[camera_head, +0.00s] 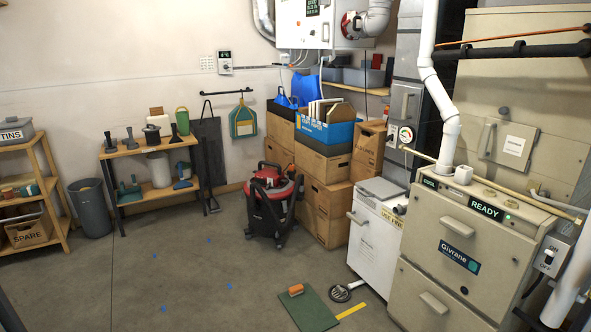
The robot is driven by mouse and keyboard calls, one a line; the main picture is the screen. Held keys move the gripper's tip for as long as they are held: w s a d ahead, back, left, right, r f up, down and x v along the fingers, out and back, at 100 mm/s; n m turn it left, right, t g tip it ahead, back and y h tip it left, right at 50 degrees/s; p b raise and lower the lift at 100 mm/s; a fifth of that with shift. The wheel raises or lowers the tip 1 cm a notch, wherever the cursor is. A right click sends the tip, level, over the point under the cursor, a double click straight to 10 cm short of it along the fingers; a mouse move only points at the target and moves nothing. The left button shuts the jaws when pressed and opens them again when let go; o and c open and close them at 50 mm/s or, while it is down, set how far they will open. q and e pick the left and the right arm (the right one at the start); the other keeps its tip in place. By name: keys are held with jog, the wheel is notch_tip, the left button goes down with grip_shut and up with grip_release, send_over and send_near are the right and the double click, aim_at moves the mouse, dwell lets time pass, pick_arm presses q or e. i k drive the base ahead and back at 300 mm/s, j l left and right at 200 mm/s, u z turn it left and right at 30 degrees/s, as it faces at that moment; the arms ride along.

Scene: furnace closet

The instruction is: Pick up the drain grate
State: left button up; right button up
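A round, dark, slotted disc that looks like the drain grate (340,293) lies on the floor in the head view, low and right of centre. It is just right of a green board (308,311) and in front of the white cabinet (375,232). A short pale piece touches or overlaps its right edge; I cannot tell whether it is part of it. The disc is small in view, so I cannot tell whether it sits in a drain opening. Neither of my grippers shows in this view.
An orange-handled tool (296,290) lies on the green board. A yellow strip (351,311) lies on the floor beside it. The beige furnace (452,255) stands close on the right. A red shop vacuum (272,203) stands behind. The floor to the left is clear apart from small blue marks.

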aim_at(340, 291)
jog(key=i+z, duration=0.1)
jog(key=i, duration=0.5)
jog(key=i+j+z, duration=0.1)
jog(key=i, duration=0.5)
jog(key=i+j+z, duration=0.1)
jog(key=i, duration=0.55)
jog(key=j, duration=0.1)
